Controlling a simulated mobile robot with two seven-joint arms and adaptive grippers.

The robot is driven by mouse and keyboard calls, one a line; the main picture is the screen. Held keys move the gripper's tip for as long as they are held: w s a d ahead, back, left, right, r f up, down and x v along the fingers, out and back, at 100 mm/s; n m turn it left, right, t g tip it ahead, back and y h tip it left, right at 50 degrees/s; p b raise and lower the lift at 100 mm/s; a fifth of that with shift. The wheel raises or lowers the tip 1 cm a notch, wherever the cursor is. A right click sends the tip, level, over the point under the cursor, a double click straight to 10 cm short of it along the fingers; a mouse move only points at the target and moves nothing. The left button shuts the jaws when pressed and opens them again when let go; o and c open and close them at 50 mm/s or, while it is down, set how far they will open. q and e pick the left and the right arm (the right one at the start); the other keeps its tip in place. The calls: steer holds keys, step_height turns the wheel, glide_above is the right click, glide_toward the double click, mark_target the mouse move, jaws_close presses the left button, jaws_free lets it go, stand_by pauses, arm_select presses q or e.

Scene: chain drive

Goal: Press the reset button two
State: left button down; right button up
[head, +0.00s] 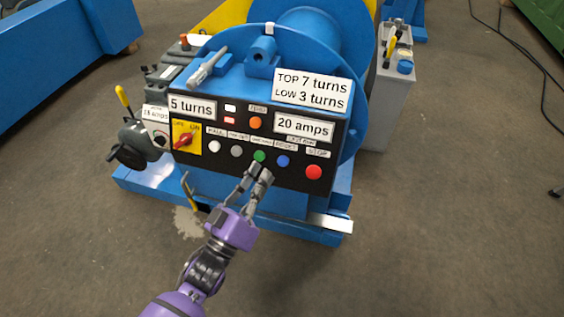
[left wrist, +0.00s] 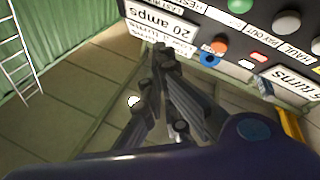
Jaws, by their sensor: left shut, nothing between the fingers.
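In the left wrist view the shut fingers (left wrist: 163,58) overlap the panel's edge; contact cannot be told. The green button (left wrist: 239,5) also shows there, upside down. My right gripper is not in view.
A red rotary switch (head: 184,140) on a yellow plate sits at the panel's left. An orange button (head: 255,123) is above the row. A large blue drum (head: 310,30) stands behind the panel, and a grey box (head: 388,95) to the right.

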mark_target(283, 161)
arm_select(q)
steer(key=w+d+f+b, duration=0.2)
steer(key=w+f+b, duration=0.2)
steer(key=w+b, duration=0.2)
steer(key=shift+w+d, duration=0.2)
steer(key=shift+w, duration=0.55)
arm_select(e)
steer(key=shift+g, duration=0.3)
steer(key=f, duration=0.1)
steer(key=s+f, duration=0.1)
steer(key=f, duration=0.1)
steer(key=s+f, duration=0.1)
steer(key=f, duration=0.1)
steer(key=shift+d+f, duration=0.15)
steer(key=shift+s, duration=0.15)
arm_select(q)
steer(key=shift+w+d+f, duration=0.15)
steer(key=shift+w+f, duration=0.05)
steer(key=shift+w, duration=0.15)
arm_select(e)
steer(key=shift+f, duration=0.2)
